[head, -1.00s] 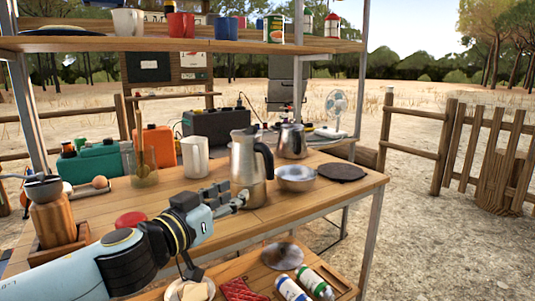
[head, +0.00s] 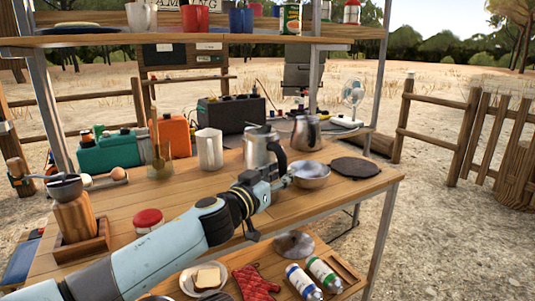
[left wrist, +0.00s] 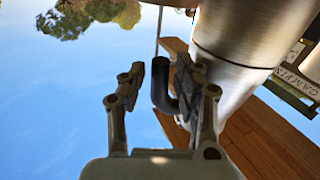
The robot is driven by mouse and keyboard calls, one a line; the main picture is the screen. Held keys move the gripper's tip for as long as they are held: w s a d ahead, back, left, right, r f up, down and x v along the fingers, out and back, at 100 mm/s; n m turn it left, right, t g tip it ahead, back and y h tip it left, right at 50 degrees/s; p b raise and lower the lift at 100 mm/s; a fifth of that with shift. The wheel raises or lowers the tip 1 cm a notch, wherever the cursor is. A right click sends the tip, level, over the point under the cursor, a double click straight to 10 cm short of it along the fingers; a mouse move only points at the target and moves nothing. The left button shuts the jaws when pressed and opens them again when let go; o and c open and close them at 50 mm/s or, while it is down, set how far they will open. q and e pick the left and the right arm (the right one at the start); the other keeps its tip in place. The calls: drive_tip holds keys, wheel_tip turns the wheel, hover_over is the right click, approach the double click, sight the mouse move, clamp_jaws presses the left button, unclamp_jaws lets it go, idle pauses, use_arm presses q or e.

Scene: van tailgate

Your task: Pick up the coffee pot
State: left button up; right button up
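The coffee pot (head: 257,150) is a tall silver pot with a dark handle, standing upright on the wooden table. My left gripper (head: 278,176) is at its right side, by the handle. In the left wrist view the metal body of the pot (left wrist: 240,40) fills the upper right. Its dark handle (left wrist: 161,85) lies between the two spread fingers of my left gripper (left wrist: 160,78). The right finger is close to the handle and pot wall; I cannot tell if it touches. My right gripper is not in view.
A metal bowl (head: 310,175) sits just right of the gripper, with a dark round mat (head: 355,167) beyond. A smaller steel kettle (head: 307,133) stands behind, and a pale mug (head: 210,150) to the left. The upper shelf (head: 200,43) runs above.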

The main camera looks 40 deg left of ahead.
sight(282, 154)
use_arm(q)
clamp_jaws()
drive_tip(key=shift+r, duration=0.15)
idle(0.4)
drive_tip(key=shift+r, duration=0.2)
wheel_tip(282, 154, up, 4)
drive_tip(key=p, duration=0.4)
drive_tip(key=shift+s, duration=0.1)
drive_tip(key=s+d+r+p, duration=0.1)
drive_tip(key=s+d+r, duration=0.1)
drive_tip(key=s, duration=0.3)
drive_tip(key=s+d+r+p, duration=0.1)
drive_tip(key=s+d+r, duration=0.1)
drive_tip(key=s+r, duration=0.2)
drive_tip(key=shift+s+d+r+p, duration=0.3)
drive_tip(key=shift+s+d, duration=0.05)
drive_tip(key=shift+s, duration=0.45)
